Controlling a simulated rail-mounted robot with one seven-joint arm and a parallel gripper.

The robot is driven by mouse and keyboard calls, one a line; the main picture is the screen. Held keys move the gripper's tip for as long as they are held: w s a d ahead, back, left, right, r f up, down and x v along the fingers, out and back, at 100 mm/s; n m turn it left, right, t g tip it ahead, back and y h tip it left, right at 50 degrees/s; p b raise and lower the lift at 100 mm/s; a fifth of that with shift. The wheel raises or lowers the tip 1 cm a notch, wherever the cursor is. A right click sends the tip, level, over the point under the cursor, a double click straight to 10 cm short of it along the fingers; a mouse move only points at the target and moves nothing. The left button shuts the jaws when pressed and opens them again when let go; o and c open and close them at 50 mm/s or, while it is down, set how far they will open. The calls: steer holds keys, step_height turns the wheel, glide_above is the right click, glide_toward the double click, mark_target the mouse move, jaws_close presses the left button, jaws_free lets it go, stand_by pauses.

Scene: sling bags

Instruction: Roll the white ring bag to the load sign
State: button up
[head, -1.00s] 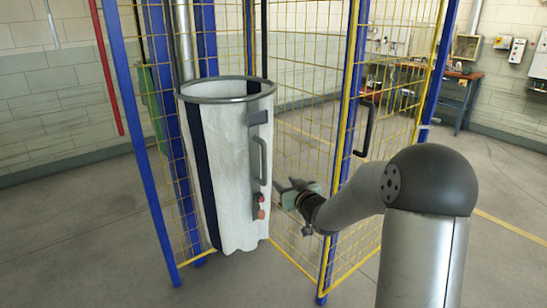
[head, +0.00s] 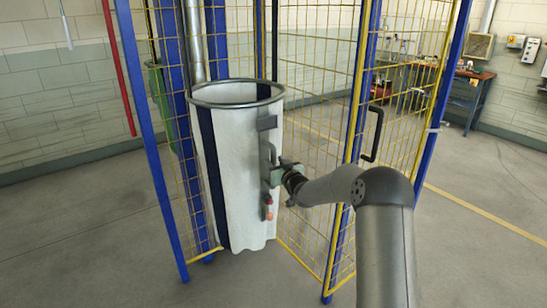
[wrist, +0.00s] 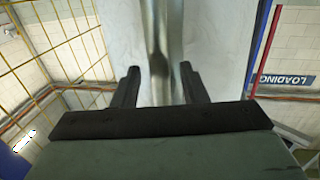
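The white ring bag (head: 237,175) hangs tall and upright from a grey ring (head: 237,104) inside a yellow mesh cage. The bag (wrist: 110,30) fills the view behind. A blue sign reading LOADING (wrist: 284,79) shows on the wall at right in the wrist view.
Blue posts (head: 150,150) and yellow mesh panels (head: 315,130) stand around the bag. A mesh door with a black handle (head: 374,134) is close behind my arm. The floor at left is clear.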

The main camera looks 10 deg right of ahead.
steer(key=shift+x, duration=1.1)
jaws_close()
steer(key=shift+s+f, duration=0.1)
